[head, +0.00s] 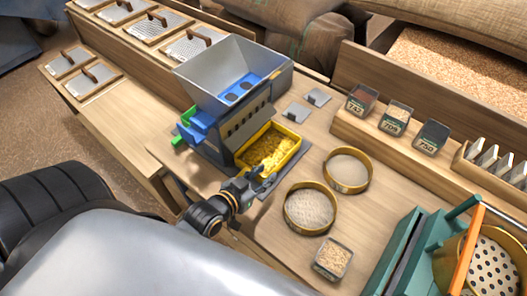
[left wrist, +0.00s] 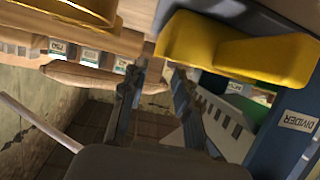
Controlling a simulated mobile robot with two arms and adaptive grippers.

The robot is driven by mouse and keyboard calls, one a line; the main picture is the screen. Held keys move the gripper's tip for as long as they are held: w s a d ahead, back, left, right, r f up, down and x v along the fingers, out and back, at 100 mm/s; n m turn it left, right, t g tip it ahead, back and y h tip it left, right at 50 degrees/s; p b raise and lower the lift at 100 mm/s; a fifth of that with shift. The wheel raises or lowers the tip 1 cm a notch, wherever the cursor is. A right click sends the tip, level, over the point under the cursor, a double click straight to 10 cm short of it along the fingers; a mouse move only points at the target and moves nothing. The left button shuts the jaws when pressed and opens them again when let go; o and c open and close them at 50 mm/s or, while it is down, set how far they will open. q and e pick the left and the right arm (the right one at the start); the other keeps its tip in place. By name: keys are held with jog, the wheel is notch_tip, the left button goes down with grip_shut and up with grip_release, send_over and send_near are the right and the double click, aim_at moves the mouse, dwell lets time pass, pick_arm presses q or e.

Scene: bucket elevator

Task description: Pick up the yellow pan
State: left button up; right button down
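The yellow pan (head: 292,162) sits at the front outlet of the machine with the grey hopper (head: 230,72), and yellowish material lies in it. My left gripper (head: 258,172) is at the pan's near edge in the head view. In the left wrist view the two fingers of the left gripper (left wrist: 160,70) stand apart, with a gap between the tips. The yellow pan (left wrist: 235,55) is just beyond and to the right of the tips there. I cannot tell whether a finger touches it. My right gripper is not in view.
Two round sieves (head: 349,170) and a clear box of grain (head: 333,259) stand right of the pan. Labelled sample boxes (head: 396,118) line the back ledge. A green machine (head: 405,255) fills the lower right. Bare wood lies between the sieves and sample ledge.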

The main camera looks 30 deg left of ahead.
aim_at(279, 165)
pick_arm(q)
jog(key=x, duration=0.2)
jog(key=shift+w+d+f, duration=0.1)
jog(key=shift+w, duration=0.3)
jog(key=shift+w+f, duration=0.2)
jog(key=shift+w, duration=0.05)
jog(key=shift+w+d+f+p, duration=0.15)
jog(key=shift+w+p, duration=0.25)
jog(key=shift+w, duration=0.15)
jog(key=x, duration=0.3)
jog(key=shift+w+f+p, duration=0.15)
jog(key=shift+f+p, duration=0.05)
jog(key=shift+p, duration=0.1)
jog(key=shift+w+f, duration=0.2)
jog(key=shift+w, duration=0.05)
jog(key=shift+s, duration=0.1)
jog(key=shift+c, duration=0.4)
grip_shut()
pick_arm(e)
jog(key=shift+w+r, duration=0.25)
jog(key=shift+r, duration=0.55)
